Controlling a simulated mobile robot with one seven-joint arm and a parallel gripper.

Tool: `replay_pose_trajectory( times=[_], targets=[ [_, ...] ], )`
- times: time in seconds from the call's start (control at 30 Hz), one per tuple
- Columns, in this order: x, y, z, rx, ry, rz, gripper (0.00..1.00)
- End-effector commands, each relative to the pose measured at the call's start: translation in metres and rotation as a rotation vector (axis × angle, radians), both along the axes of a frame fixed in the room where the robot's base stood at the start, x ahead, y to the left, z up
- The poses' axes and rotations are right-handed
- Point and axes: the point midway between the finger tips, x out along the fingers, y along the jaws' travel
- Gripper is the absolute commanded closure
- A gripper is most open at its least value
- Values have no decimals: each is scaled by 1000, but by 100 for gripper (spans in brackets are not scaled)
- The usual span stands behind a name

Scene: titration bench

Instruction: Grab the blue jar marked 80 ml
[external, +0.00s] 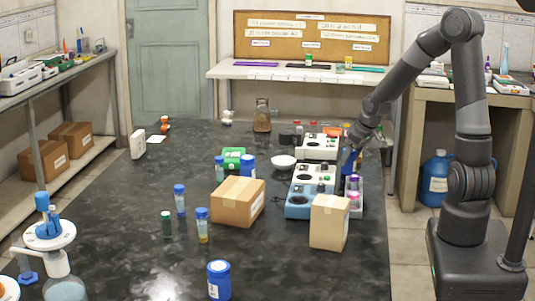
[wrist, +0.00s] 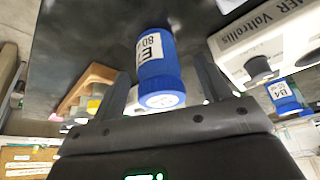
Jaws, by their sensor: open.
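A blue jar (wrist: 158,68) with a blue lid and a white label reading "80" and partly cut-off letters shows in the wrist view. Its lid points toward my gripper. My gripper (wrist: 163,78) is open, with one finger on each side of the jar in the picture; I cannot tell whether they touch it. In the external view my gripper (external: 343,168) is low at the right side of the bench, beside the white and blue devices.
A second blue-lidded jar (wrist: 283,96), marked B4, stands near a white device (wrist: 262,45) in the wrist view. Cardboard boxes (external: 329,222) (external: 237,201) stand close by. Another blue jar (external: 219,281) is at the front.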

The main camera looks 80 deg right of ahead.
Motion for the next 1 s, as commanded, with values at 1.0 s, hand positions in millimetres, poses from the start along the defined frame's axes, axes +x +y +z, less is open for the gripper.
replay_pose_trajectory(
  times=[1.0],
  targets=[
    [8, -6, -26, 0, 0, 0, 66]
  ],
)
